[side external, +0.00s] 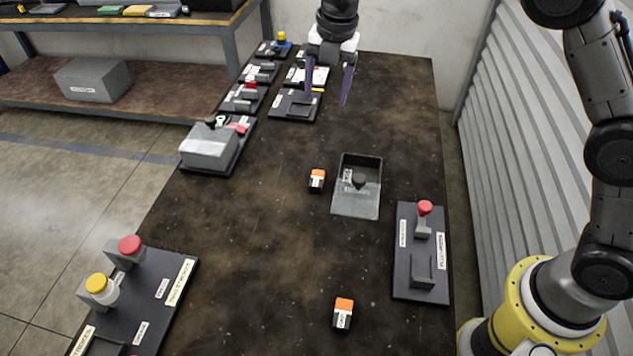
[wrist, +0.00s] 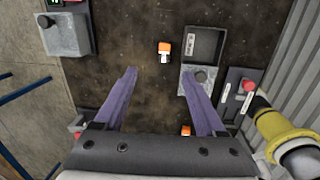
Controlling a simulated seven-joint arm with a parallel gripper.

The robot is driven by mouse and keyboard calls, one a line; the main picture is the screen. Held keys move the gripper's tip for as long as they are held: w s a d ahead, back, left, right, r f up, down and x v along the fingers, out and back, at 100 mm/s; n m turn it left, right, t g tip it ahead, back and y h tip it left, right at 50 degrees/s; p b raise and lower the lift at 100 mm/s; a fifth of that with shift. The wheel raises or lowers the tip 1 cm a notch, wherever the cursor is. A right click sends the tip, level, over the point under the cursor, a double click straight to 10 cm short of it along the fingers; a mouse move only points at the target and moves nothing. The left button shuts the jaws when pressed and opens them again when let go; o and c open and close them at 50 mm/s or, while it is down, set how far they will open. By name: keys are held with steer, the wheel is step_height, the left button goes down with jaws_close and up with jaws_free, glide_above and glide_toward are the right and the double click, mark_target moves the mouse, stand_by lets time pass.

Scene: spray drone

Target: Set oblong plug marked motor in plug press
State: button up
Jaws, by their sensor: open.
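Two small orange-topped blocks with white labels lie on the dark table. One block (side external: 317,181) is beside the grey tray, and it also shows in the wrist view (wrist: 164,52). The other block (side external: 342,313) is nearer the front and shows low in the wrist view (wrist: 186,130). Their label text is too small to read, so I cannot tell which is marked motor. A black base with a red knob and a grey upright bracket (side external: 421,250) stands at the right; I cannot tell whether it is the plug press. My gripper (side external: 327,102) is open and empty, above the far table.
A grey tray with a black knob (side external: 345,205) sits mid-table. A grey box (side external: 208,148) and several small fixtures (side external: 295,105) line the far left. A black panel with red and yellow buttons (side external: 150,300) is at the front left. The table's middle is largely clear.

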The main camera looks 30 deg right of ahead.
steer(key=a+f+g, duration=0.2)
steer(key=a+f, duration=0.1)
steer(key=f, duration=0.7)
glide_above(316, 181)
steer(key=w, duration=0.1)
steer(key=shift+n, duration=0.3)
step_height(316, 181, down, 6)
steer(key=shift+f, duration=0.1)
steer(key=shift+s+f, duration=0.15)
steer(key=shift+f, duration=0.9)
steer(key=shift+s+f, duration=0.2)
steer(key=shift+f, duration=0.9)
steer(key=shift+s+f, duration=0.15)
steer(key=shift+f, duration=0.9)
jaws_close()
